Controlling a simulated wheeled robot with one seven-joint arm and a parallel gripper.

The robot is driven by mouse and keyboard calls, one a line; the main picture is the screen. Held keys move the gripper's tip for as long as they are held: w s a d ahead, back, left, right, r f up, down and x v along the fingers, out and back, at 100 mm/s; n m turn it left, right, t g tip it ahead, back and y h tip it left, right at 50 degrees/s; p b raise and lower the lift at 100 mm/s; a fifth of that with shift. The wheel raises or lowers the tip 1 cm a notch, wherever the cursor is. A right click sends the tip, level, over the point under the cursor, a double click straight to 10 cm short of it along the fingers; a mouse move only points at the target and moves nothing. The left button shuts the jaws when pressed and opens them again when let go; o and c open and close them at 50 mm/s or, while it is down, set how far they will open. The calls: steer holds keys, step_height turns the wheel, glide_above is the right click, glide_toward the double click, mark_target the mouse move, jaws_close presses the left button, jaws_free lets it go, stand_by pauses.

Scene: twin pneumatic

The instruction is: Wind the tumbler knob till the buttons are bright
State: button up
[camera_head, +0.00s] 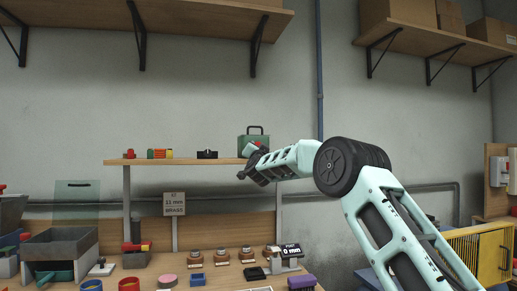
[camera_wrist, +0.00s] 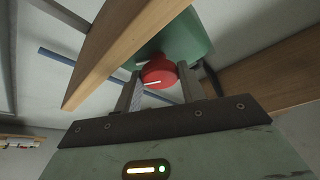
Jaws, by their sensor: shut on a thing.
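A green box with a top handle (camera_head: 246,140) stands on the upper wooden shelf. In the wrist view its green body (camera_wrist: 190,38) shows behind a red round knob (camera_wrist: 158,70) with a short white line mark. My gripper (camera_wrist: 160,82) is shut on the red knob, one finger on each side. In the head view my gripper (camera_head: 249,166) is at the shelf's front edge by the box, and covers part of it. I cannot make out any buttons or whether they are lit.
The wooden shelf board (camera_wrist: 125,38) runs close beside my fingers in the wrist view. Small coloured items (camera_head: 160,153) and a black item (camera_head: 207,154) sit left on the shelf. The workbench below holds bins, round parts and a gauge reading 0 mm (camera_head: 292,252).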

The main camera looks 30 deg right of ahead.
steer(key=shift+a+m+g+h+p, duration=0.1)
steer(key=shift+m+g+h+p, duration=0.45)
steer(key=shift+m, duration=1.15)
steer(key=shift+f+m, duration=0.1)
steer(key=shift+m, duration=0.2)
steer(key=o, duration=0.7)
steer(key=shift+s, duration=0.1)
steer(key=b+v, duration=0.5)
steer(key=v, duration=1.2)
steer(key=shift+a, duration=0.2)
